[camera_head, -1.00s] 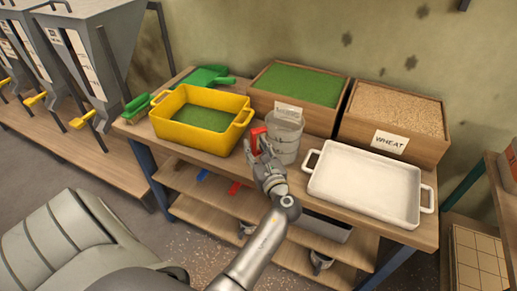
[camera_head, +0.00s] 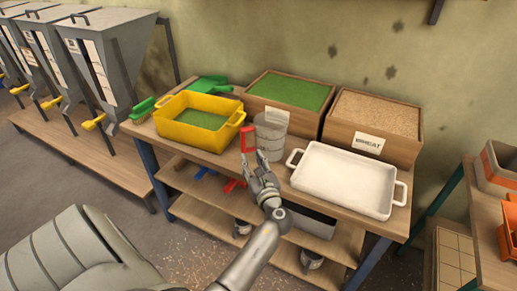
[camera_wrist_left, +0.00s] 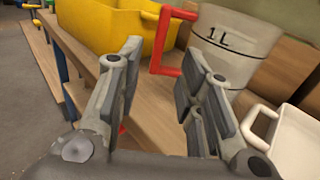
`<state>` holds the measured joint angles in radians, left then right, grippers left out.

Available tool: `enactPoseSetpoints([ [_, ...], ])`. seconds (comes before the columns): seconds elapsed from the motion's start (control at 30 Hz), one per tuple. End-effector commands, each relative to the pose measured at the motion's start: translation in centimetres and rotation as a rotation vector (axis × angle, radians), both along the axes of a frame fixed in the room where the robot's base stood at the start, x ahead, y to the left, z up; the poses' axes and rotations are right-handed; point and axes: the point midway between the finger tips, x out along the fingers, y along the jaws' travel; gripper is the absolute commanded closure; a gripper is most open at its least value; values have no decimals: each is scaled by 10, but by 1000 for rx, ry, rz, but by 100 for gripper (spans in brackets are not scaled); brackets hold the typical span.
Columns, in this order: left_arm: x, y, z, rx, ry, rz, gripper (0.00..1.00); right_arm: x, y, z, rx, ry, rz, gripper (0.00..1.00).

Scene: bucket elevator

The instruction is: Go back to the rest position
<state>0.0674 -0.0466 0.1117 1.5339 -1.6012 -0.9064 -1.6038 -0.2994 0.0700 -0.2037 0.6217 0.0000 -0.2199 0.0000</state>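My left gripper (camera_head: 262,172) is open and empty at the table's front edge, just in front of the measuring cup (camera_head: 271,138). The clear cup stands upright on the table, and its red handle (camera_head: 247,139) faces left. In the left wrist view, the open fingers (camera_wrist_left: 163,75) point toward the red handle (camera_wrist_left: 172,42) and the cup marked 1 L (camera_wrist_left: 235,45). The handle shows in the gap between the fingers, apparently beyond the tips. My right gripper is not in view.
On the wooden table are a yellow tray (camera_head: 183,132) with green contents, a white tray (camera_head: 345,180), a green-filled box (camera_head: 281,115) and a wheat box (camera_head: 348,139). Hoppers (camera_head: 103,62) stand left. A shelf with orange-fronted bins (camera_head: 499,163) stands right.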

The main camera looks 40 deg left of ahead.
Motion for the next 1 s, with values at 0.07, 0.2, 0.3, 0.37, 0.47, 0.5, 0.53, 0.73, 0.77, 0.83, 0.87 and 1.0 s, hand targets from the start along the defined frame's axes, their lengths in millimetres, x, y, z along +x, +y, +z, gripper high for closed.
enactPoseSetpoints([
  [0.07,0,0,0,0,0,0,66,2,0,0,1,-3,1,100],
  [0.2,0,0,0,0,0,0,66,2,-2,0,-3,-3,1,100],
  [0.3,-2,0,-1,-15,-12,3,66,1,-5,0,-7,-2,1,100],
  [0.37,-8,1,-4,-54,-44,12,66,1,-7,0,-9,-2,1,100],
  [0.47,-28,3,-13,-200,-163,46,66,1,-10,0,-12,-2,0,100],
  [0.5,-39,3,-18,-285,-230,67,66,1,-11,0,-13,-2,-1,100],
  [0.53,-48,1,-23,-358,-286,87,66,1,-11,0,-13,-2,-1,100],
  [0.73,-107,-28,-60,-888,-638,270,66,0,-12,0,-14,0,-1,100],
  [0.77,-116,-36,-65,-966,-682,306,66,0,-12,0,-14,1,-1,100],
  [0.83,-136,-56,-76,-1145,-769,403,66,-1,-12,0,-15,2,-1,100],
  [0.87,-144,-67,-81,-1220,-800,448,66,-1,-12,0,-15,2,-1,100],
  [1.0,-180,-114,-91,-1501,-894,666,66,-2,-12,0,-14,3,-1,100],
])
